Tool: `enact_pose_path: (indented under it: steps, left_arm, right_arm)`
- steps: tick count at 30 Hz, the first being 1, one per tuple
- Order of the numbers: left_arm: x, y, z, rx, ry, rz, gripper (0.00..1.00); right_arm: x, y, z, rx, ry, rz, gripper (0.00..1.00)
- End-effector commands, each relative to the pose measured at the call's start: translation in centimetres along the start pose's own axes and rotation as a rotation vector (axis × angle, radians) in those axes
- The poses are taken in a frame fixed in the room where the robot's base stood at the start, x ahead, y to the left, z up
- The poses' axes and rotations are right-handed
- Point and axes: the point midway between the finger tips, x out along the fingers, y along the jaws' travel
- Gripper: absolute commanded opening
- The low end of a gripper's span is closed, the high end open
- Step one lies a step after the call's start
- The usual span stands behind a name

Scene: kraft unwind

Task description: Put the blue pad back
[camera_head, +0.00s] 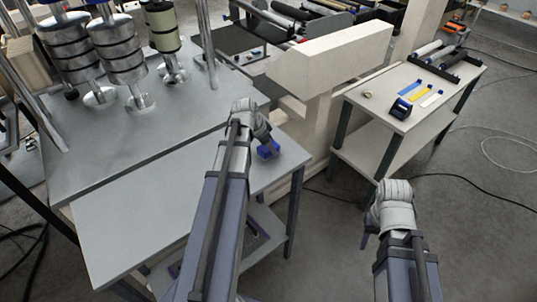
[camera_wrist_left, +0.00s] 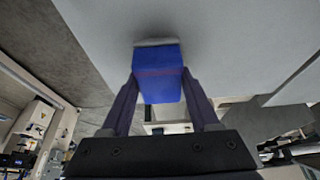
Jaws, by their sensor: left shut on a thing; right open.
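The blue pad (camera_wrist_left: 158,80) is a blue block with a pale layer along its far edge. My left gripper (camera_wrist_left: 160,92) is shut on it, with one dark finger on each side. In the head view the blue pad (camera_head: 268,150) shows at the tip of my left arm, at the right end of the grey table (camera_head: 130,215). I cannot tell whether the pad touches the tabletop. My right gripper (camera_head: 369,228) is off the table, over the floor at the lower right. Its fingers show only partly, and it appears empty.
Rolls on upright spindles (camera_head: 120,55) stand on the grey table at the back left. A beige machine frame (camera_head: 325,65) stands behind the table's right end. A side table (camera_head: 375,110) at the right holds a tape dispenser, coloured strips and rollers. The grey table's front left is clear.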

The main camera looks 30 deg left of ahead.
Motion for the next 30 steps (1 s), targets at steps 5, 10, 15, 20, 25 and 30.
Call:
enact_pose_path:
  steps: [5,10,15,20,25,30]
  left_arm:
    - [1.53,0.0,0.63,0.0,0.0,0.0,0.1]
    - [1.31,0.0,0.55,0.0,0.0,0.0,0.1]
    - [1.73,0.0,0.72,0.0,0.0,0.0,0.1]
    - [1.59,0.0,0.67,0.0,0.0,0.0,0.77]
    - [1.59,0.0,0.67,0.0,0.0,0.0,0.92]
    - [1.59,0.0,0.67,0.0,0.0,0.0,0.92]
  right_arm:
    - [1.64,-0.16,-0.1,0.001,0.0,0.0,0.5]
    - [1.41,-0.13,-0.08,0.001,0.0,0.0,0.5]
    - [1.87,-0.18,-0.11,0.001,0.0,0.0,0.5]
    - [1.72,-0.16,-0.1,0.001,0.0,0.0,0.5]
    - [1.72,-0.16,-0.1,0.001,0.0,0.0,0.5]
    - [1.71,-0.16,-0.1,0.001,0.0,0.0,0.5]
